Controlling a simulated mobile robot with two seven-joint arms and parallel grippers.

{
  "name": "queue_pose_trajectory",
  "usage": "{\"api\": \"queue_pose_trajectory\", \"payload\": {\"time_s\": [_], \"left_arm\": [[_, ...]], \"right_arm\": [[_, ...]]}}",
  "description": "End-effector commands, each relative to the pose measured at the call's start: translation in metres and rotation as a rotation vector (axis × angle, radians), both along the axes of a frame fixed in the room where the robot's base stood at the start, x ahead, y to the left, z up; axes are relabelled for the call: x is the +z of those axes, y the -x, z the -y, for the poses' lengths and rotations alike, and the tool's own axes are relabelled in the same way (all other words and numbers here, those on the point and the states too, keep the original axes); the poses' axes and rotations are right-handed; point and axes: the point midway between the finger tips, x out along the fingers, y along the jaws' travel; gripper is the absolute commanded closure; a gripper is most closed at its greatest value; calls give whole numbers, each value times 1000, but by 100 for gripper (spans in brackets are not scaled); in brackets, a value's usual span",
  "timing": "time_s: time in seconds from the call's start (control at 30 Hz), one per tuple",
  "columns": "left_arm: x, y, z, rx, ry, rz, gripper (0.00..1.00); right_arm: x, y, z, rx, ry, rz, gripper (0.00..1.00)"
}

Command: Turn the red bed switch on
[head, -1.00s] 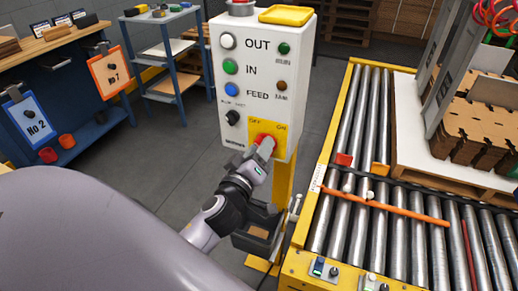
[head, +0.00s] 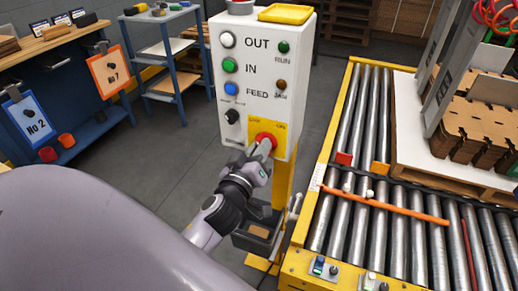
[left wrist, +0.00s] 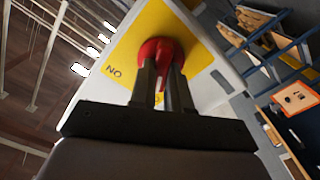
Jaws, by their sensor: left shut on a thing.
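The red bed switch (head: 267,138) is a round red knob on a yellow plate (head: 254,126) low on the front of the white control box (head: 250,50). The plate has a label at its upper left and one at its upper right. My left gripper (head: 264,149) reaches it from below and is shut on it. The fingers hide part of the knob. My right gripper is not in view.
Above the switch are white, green and blue buttons (head: 231,89) and a black selector (head: 232,117). A roller conveyor (head: 345,140) with a yellow frame stands close on the right. A blue workbench (head: 80,120) and a shelf cart (head: 165,60) are at the left. Grey floor lies between.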

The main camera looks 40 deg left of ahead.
Motion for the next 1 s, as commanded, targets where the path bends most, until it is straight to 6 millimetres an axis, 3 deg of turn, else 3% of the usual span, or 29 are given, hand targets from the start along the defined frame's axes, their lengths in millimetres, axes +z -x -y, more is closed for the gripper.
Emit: {"api": "queue_pose_trajectory", "payload": {"time_s": [1.0], "left_arm": [[1, -1, 5, 1, -932, -225, 100]], "right_arm": [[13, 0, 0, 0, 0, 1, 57]]}}
